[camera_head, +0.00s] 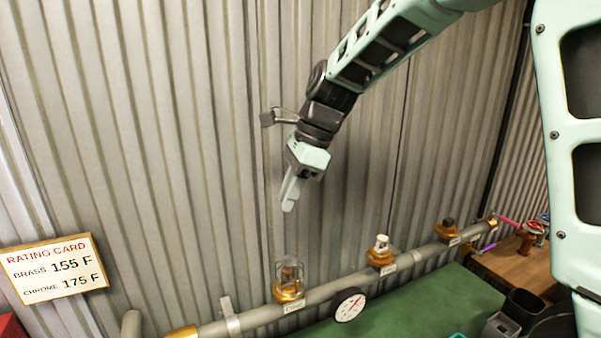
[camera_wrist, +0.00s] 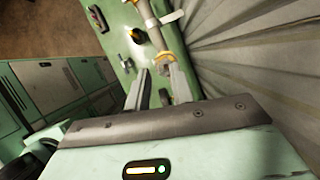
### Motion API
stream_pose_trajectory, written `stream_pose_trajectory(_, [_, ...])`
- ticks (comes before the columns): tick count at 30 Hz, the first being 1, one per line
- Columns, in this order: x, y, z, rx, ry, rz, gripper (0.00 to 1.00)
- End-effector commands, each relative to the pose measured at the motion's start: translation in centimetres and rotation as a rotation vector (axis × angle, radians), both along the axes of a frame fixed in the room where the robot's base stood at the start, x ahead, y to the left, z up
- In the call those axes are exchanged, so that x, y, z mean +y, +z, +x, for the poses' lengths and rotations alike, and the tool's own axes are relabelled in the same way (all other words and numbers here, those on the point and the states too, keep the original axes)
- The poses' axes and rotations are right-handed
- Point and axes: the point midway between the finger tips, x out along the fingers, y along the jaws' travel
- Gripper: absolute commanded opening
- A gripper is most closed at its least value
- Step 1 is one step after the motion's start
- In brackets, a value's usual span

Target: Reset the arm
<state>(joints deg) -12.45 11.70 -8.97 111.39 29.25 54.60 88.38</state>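My gripper (camera_head: 288,205) hangs in mid-air in front of the corrugated wall, above the pipe, pointing down. In the head view its fingers are seen nearly edge-on and overlap. In the wrist view my gripper (camera_wrist: 158,80) shows two fingers with a gap between them, and I see nothing held. My arm reaches in from the upper right, bent at the wrist.
A grey pipe (camera_head: 328,290) runs along the wall with a caged brass fitting (camera_head: 288,282), a white-topped fitting (camera_head: 381,252) and a dark-topped fitting (camera_head: 448,230). A gauge (camera_head: 349,304) sits by the green bench (camera_head: 425,312). A rating card (camera_head: 54,268) is at left.

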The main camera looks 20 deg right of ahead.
Motion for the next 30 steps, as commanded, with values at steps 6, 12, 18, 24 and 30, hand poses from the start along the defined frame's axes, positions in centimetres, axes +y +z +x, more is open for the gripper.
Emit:
stream_pose_trajectory(6, [-1.6,3.7,-0.3,-0.003,0.0,-0.001,0.23])
stream_pose_trajectory(12, [-2.3,5.4,-0.4,0.0,-0.001,0.0,0.23])
stream_pose_trajectory(18, [-2.2,5.4,-0.7,-0.002,0.016,-0.003,0.23])
stream_pose_trajectory(24, [1.5,0.0,-4.4,-0.082,0.366,-0.059,0.23])
stream_pose_trajectory(30, [6.4,-9.4,-12.8,-0.251,1.104,-0.157,0.23])
